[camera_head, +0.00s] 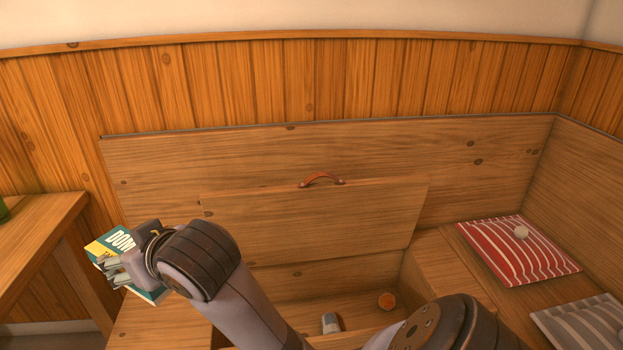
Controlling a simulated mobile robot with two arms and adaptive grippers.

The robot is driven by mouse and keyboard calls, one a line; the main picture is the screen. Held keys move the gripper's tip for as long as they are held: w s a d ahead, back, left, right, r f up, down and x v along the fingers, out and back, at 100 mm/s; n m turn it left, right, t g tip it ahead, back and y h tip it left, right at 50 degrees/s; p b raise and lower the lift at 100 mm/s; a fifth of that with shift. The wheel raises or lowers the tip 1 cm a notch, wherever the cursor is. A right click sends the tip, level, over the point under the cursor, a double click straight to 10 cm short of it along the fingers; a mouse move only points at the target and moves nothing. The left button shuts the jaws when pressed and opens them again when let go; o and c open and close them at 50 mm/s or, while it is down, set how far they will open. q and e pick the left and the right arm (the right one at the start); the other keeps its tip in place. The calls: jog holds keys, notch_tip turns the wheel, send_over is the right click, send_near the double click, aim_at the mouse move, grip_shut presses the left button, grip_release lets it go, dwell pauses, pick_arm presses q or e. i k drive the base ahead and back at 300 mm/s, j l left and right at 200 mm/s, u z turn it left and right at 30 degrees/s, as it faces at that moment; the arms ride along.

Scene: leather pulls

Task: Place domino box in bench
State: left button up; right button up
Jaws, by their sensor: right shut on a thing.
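The domino box (110,241), yellow, white and teal with large letters, is at the left. My right gripper (118,266) is shut on it, holding it tilted near the bench's left part; I cannot tell whether it touches the seat below. My right arm hides part of the box. The wooden bench (155,325) has its lid (320,222) raised against the backrest, with a red-brown leather pull on top. The open compartment (360,314) shows below the lid, partly hidden by my arm. My left gripper is not in view.
Inside the compartment lie a small grey-and-white item (331,323) and an orange round item (386,301). A red striped cushion (510,255) with a pale ball (521,232) and a grey striped cushion (585,325) lie on the right seat. A wooden table (40,235) stands at left.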

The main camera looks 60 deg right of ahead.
aim_at(297, 328)
jog(key=l+z, duration=0.25)
jog(key=z, duration=0.15)
jog(key=i+l+z, duration=0.15)
jog(key=z, duration=0.2)
jog(key=i+l+z, duration=0.1)
jog(key=l+z, duration=0.15)
jog(key=z, duration=0.15)
